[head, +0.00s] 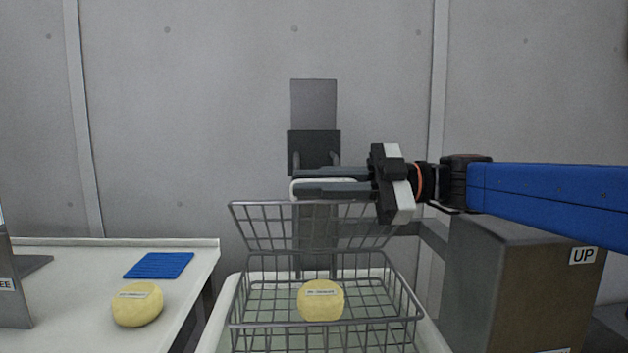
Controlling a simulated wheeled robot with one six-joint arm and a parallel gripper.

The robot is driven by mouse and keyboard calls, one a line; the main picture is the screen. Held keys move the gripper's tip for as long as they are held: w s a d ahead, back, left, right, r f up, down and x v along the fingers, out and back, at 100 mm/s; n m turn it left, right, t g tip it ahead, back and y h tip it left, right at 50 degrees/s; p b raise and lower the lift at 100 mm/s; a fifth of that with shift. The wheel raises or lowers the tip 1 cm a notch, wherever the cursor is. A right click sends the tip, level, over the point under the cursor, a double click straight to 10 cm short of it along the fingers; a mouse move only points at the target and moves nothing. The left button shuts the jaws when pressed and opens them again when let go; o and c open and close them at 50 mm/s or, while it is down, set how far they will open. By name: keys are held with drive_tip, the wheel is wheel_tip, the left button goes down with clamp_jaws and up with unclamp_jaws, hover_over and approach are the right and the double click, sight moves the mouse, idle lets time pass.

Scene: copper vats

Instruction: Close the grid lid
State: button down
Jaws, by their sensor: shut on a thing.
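The grid lid (270,228) is a grey wire grid at the back of a wire basket (374,321). It stands raised, tilted steeply, with its lower edge near the basket's rear rim. My gripper (298,181) reaches in from the right at the lid's top edge. Its two dark fingers are shut on a white, rounded handle (293,190) at that edge. The fingers hide most of the handle. A round pale-yellow cheese (320,303) with a label sits inside the basket.
The basket sits in a pale vat or tub with greenish liquid. A brown box (520,290) marked UP stands at right. A grey post (314,105) rises behind the lid.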

drive_tip(key=shift+w, duration=0.1)
drive_tip(key=c, duration=1.8)
unclamp_jaws()
drive_tip(key=shift+c, duration=0.2)
drive_tip(key=shift+d, duration=0.15)
drive_tip(key=d, duration=0.7)
drive_tip(key=shift+d, duration=0.2)
drive_tip(key=shift+d, duration=0.1)
